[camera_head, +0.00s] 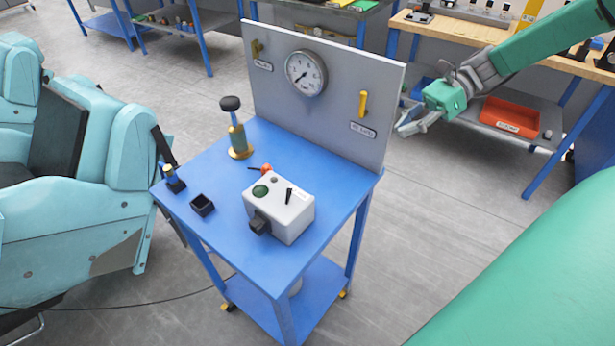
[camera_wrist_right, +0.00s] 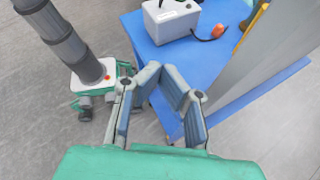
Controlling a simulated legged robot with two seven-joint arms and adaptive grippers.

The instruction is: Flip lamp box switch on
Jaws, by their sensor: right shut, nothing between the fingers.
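The lamp box (camera_head: 279,212) is a light grey box on the blue cart top. A dark green round lens (camera_head: 260,191) and a small black lever switch (camera_head: 289,195) are on its upper face. The lens looks dark. A black block sits at its front left. The box also shows in the right wrist view (camera_wrist_right: 172,24), at the top. My right gripper (camera_head: 408,126) is shut and empty, out past the right edge of the upright panel, apart from the box. Its fingers (camera_wrist_right: 161,76) also show in the right wrist view. My left gripper is out of view.
An upright grey panel (camera_head: 335,118) with a gauge (camera_head: 305,73) and yellow levers stands along the cart's back edge. A brass post with a black knob (camera_head: 237,130) and a small black cup (camera_head: 202,205) stand on the cart. Teal seats (camera_head: 75,215) are at left.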

